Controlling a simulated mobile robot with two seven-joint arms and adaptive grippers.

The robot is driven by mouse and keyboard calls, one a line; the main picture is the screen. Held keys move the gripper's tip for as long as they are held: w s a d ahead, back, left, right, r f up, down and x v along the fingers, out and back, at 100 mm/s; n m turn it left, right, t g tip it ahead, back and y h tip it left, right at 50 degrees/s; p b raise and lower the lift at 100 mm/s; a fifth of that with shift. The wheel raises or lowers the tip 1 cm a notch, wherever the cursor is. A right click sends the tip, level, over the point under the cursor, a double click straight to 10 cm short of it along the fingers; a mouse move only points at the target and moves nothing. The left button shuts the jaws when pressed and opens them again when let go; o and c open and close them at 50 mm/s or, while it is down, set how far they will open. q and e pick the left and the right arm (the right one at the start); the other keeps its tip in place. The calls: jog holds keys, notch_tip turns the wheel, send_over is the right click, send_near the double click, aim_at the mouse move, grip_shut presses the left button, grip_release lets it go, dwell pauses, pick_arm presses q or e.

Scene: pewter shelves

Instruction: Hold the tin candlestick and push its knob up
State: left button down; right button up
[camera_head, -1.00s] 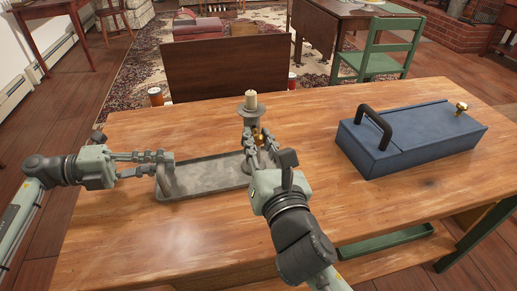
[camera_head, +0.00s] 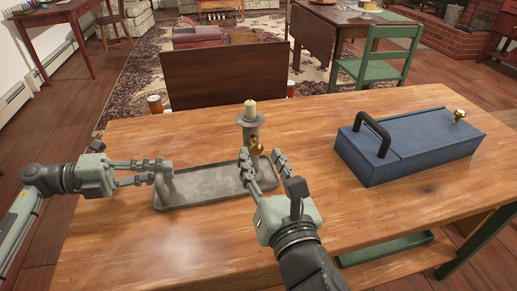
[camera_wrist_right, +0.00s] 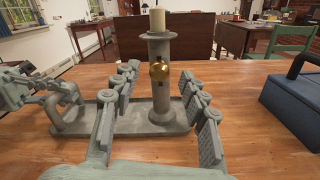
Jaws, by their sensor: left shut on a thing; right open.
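The tin candlestick stands upright on the table, its grey post (camera_head: 250,130) rising from a long grey tray base (camera_head: 205,186) with a pale candle (camera_head: 250,110) on top. My left gripper (camera_head: 164,174) is shut on the handle at the tray's left end. My right gripper (camera_head: 262,168) is open, its fingers spread in front of and either side of the post, apart from the knob.
A blue box (camera_head: 405,145) with a black handle and brass knob stands at the right of the wooden table (camera_head: 190,245). The table between it and the candlestick is clear. A dark wooden panel (camera_head: 225,75) stands behind the table.

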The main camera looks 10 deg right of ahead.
jog(key=s, duration=0.3)
jog(key=shift+s, duration=0.4)
pick_arm(q)
jog(key=c, duration=1.4)
grip_release()
jog(key=shift+c, duration=0.2)
pick_arm(e)
jog(key=shift+d, duration=0.1)
pick_arm(q)
jog(key=a, duration=0.4)
jog(key=a+r, duration=0.1)
jog(key=a, duration=0.7)
jog(key=shift+s+r, duration=0.2)
jog(key=shift+s+f, duration=0.1)
pick_arm(e)
jog(key=shift+s, duration=0.1)
